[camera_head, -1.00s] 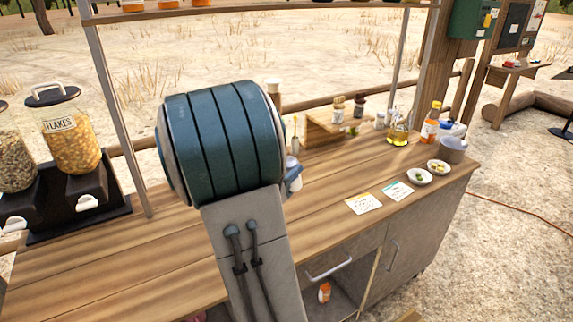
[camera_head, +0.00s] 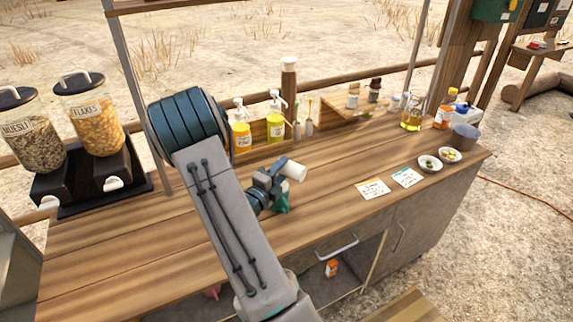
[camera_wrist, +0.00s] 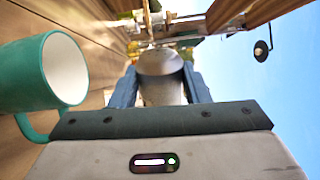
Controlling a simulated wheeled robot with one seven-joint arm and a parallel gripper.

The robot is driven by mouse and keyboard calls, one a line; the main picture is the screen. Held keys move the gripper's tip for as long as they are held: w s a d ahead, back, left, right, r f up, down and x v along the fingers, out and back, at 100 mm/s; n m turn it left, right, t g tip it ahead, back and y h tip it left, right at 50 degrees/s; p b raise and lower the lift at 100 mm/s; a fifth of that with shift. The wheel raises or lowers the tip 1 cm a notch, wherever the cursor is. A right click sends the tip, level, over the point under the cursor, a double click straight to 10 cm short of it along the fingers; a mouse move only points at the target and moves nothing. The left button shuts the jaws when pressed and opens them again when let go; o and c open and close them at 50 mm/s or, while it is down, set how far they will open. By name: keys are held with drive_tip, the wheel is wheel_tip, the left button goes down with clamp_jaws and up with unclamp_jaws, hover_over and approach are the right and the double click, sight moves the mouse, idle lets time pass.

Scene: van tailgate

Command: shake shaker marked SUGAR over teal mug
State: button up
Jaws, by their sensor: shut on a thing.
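My gripper (camera_head: 272,178) is shut on a pale cylindrical shaker (camera_head: 292,170) above the worktop. The shaker is tilted well over, close to lying on its side in the air. No SUGAR marking is readable on it. The teal mug (camera_head: 281,203) stands on the worktop just below the shaker and gripper, partly hidden by the gripper. In the wrist view the shaker (camera_wrist: 161,85) sits between the two blue fingers of my gripper (camera_wrist: 160,88). The teal mug (camera_wrist: 28,78) is at the left there, its pale inside showing, apart from the shaker.
Pump bottles (camera_head: 241,135), a tall pepper-mill-like item (camera_head: 289,85) and a wooden riser (camera_head: 345,108) line the back. Two cards (camera_head: 373,188) and small bowls (camera_head: 430,163) lie to the right. Cereal dispensers (camera_head: 95,115) stand at the left. The front middle worktop is clear.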

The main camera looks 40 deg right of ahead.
drive_tip(key=n+p, duration=0.4)
drive_tip(key=shift+r+t+p, duration=0.2)
drive_tip(key=shift+t+p, duration=0.1)
drive_tip(key=shift+p, duration=0.1)
drive_tip(key=shift+w+f+n+p, duration=0.1)
drive_tip(key=shift+f+n+p, duration=0.05)
drive_tip(key=shift+n+p, duration=0.7)
drive_tip(key=shift+f+n+p, duration=0.2)
drive_tip(key=shift+n+p, duration=0.15)
drive_tip(key=shift+n, duration=0.3)
drive_tip(key=shift+r+p, duration=0.65)
drive_tip(key=shift+r, duration=1.8)
drive_tip(key=shift+f, duration=0.1)
